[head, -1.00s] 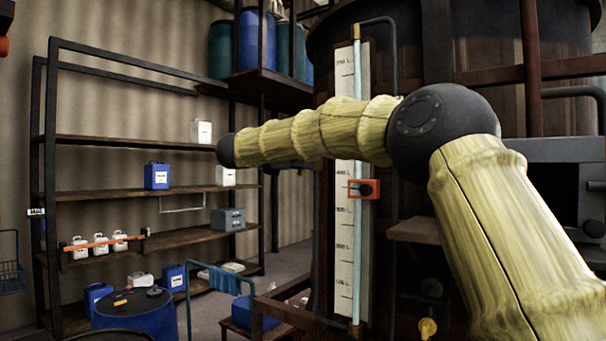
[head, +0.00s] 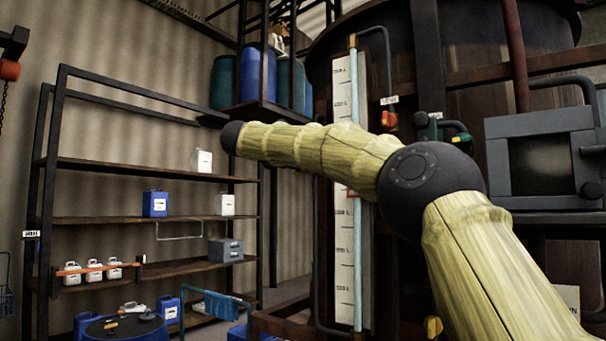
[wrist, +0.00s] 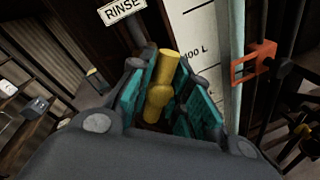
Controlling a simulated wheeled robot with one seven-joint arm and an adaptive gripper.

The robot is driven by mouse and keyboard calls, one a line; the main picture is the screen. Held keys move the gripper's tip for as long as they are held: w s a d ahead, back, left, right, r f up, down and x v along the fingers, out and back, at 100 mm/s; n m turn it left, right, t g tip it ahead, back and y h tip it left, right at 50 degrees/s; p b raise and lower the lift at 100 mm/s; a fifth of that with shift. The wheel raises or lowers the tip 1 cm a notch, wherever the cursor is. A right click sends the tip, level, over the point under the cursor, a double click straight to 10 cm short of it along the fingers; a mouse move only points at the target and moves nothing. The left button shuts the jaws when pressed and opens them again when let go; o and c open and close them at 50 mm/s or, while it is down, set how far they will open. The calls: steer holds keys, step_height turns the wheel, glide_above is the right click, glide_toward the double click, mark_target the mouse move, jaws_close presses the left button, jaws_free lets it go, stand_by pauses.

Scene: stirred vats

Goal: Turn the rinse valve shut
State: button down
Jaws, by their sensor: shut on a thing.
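The rinse valve's yellow handle (wrist: 160,85) stands between the teal-padded fingers of my gripper (wrist: 165,105) in the wrist view. My gripper is shut on it. The handle points up in that picture, slightly tilted. A white RINSE sign (wrist: 121,11) is just above and left of it. The valve body is mostly hidden by the fingers. In the head view my arm crosses in front of the vat, and neither my gripper nor the held handle can be made out.
A white level gauge (head: 344,250) stands right of the handle in the wrist view, with an orange marker (wrist: 252,64). Red (head: 390,121) and green (head: 427,126) valve fittings sit on the vat. Shelves (head: 130,218) with jugs and a blue drum (head: 125,333) are at left.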

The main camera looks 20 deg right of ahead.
steer(key=m+b, duration=0.1)
steer(key=b, duration=0.1)
steer(key=f+m+y+b, duration=0.1)
steer(key=m+b, duration=0.2)
steer(key=b, duration=0.2)
steer(key=shift+d+f+t, duration=0.1)
steer(key=shift+f+t, duration=0.15)
steer(key=shift+t, duration=0.05)
steer(key=shift+m+t+y+b, duration=0.3)
steer(key=shift+m+y+b, duration=0.2)
steer(key=shift+m+b, duration=0.9)
steer(key=shift+s+r+m+b, duration=0.1)
steer(key=shift+s+m+b, duration=0.05)
steer(key=shift+m+b, duration=0.75)
steer(key=c, duration=1.4)
jaws_free()
steer(key=shift+d, duration=0.15)
steer(key=shift+s+r+t, duration=0.1)
steer(key=shift+r+t, duration=0.15)
steer(key=shift+t, duration=0.05)
steer(key=v, duration=1.1)
steer(key=shift+s+a+r, duration=0.1)
steer(key=shift+s+a, duration=0.05)
steer(key=shift+a, duration=0.2)
